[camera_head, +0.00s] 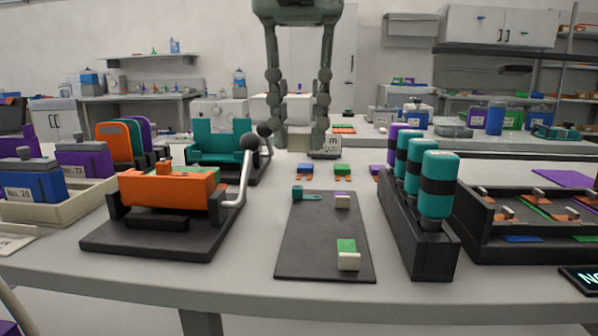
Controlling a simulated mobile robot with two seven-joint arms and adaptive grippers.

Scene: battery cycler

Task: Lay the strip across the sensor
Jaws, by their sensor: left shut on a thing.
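My left gripper (299,141) hangs from the top middle of the head view, fingers pointing down. It is shut on a small beige piece (300,142), above the far part of the table behind the dark mat. The fingertips hide part of this piece, and I cannot tell whether it is the strip. Small coloured blocks with orange feet stand in a row behind the mat: blue (305,168), green (342,168) and purple (376,169). I cannot tell which thing is the sensor. My right gripper is not in view.
The dark mat (310,235) holds a teal piece (305,193) and two small blocks. An orange lever clamp (168,190) stands left, with a teal one (222,142) behind. A black rack (430,245) of teal cylinders and a compartment tray (480,225) stand right.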

